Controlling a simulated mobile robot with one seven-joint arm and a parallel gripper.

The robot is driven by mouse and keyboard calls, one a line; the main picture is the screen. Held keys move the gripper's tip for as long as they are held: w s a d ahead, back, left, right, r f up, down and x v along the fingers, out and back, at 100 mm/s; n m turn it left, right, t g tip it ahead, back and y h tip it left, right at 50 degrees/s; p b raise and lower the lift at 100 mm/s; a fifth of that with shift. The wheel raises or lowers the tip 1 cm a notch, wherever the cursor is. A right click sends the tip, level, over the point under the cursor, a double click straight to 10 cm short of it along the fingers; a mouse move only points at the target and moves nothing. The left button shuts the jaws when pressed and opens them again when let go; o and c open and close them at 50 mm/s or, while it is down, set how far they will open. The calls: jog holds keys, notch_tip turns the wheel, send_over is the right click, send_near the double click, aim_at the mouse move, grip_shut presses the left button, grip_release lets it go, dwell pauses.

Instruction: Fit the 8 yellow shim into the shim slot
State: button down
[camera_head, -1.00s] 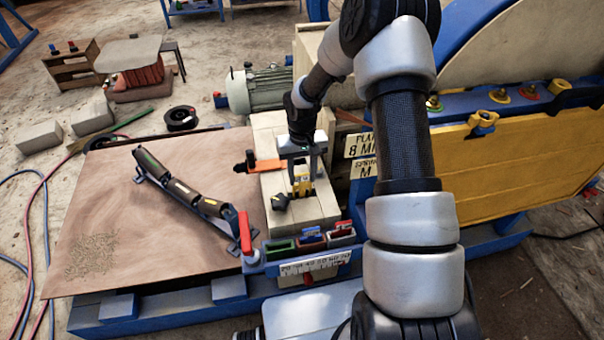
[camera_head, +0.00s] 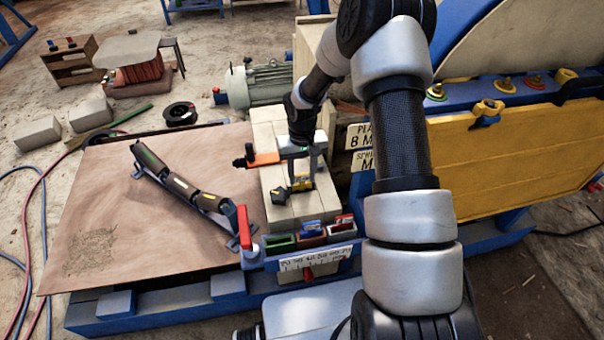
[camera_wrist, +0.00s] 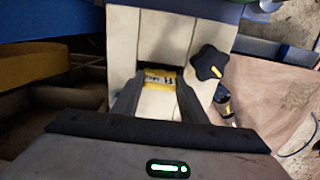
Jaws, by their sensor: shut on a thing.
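My gripper (camera_head: 302,178) is shut on the yellow shim (camera_head: 302,184) at the cream block (camera_head: 326,207) of the crusher. In the wrist view the yellow shim (camera_wrist: 159,79), with dark marking on it, sits between the two fingers of my gripper (camera_wrist: 157,95). Beyond it is a dark rectangular recess (camera_wrist: 163,60) between cream blocks, which looks like the shim slot. The shim is at the mouth of this recess; how deep it sits I cannot tell. A black star knob (camera_wrist: 209,63) stands right of the recess, and this knob (camera_head: 280,195) is left of my gripper in the head view.
An orange clamp (camera_head: 264,159) sticks out left of my gripper. Green, brown and red bins (camera_head: 312,238) line the front edge. Sign plates (camera_head: 359,136) stand right.

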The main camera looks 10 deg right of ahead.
jog(key=shift+f+b, duration=1)
jog(key=shift+f, duration=0.4)
jog(key=c, duration=1)
grip_release()
notch_tip(320, 180, up, 17)
jog(key=shift+r+p, duration=0.15)
jog(key=shift+p, duration=0.95)
jog(key=shift+r, duration=0.1)
